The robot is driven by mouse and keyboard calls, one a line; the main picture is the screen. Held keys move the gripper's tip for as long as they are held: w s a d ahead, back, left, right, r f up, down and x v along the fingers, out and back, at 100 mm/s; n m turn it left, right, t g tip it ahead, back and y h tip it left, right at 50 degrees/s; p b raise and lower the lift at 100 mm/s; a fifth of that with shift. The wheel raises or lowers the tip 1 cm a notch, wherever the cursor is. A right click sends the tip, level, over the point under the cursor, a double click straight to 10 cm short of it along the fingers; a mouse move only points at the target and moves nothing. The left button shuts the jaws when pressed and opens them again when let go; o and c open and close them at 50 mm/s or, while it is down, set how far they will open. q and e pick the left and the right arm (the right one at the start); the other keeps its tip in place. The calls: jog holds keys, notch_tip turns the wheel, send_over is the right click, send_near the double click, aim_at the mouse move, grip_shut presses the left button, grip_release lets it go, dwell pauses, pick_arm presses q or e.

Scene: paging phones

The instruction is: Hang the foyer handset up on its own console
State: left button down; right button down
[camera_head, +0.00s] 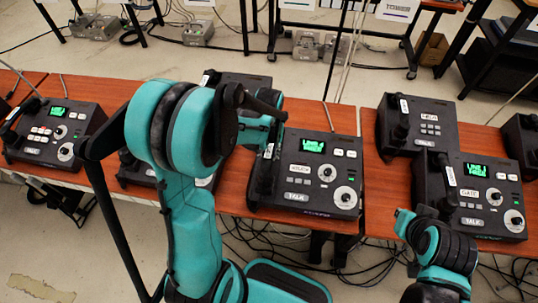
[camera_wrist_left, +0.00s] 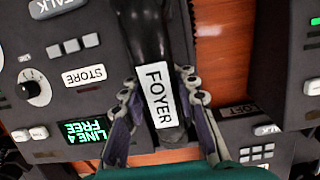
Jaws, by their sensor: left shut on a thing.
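The foyer handset (camera_wrist_left: 158,95) is black with a white FOYER label. It lies along the handset side of the STORE console (camera_wrist_left: 60,100); I cannot tell whether it touches the cradle. My left gripper (camera_wrist_left: 167,112) is shut on it, one finger on each side of the label. In the head view the handset (camera_head: 266,172) shows at the left of the STORE console (camera_head: 310,160), its upper part near my left gripper (camera_head: 262,128). I can read no console label as FOYER.
The GATE console (camera_head: 485,190) stands to the right, with its own handset (camera_head: 446,180) in place. Other consoles stand at the far left (camera_head: 55,130), behind the arm and at the back right (camera_head: 420,118). The wooden table (camera_head: 340,118) has a narrow bare strip behind STORE.

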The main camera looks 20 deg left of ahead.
pick_arm(q)
jog(key=shift+r, duration=0.1)
jog(key=c, duration=1.2)
grip_release()
jog(key=shift+o, duration=0.2)
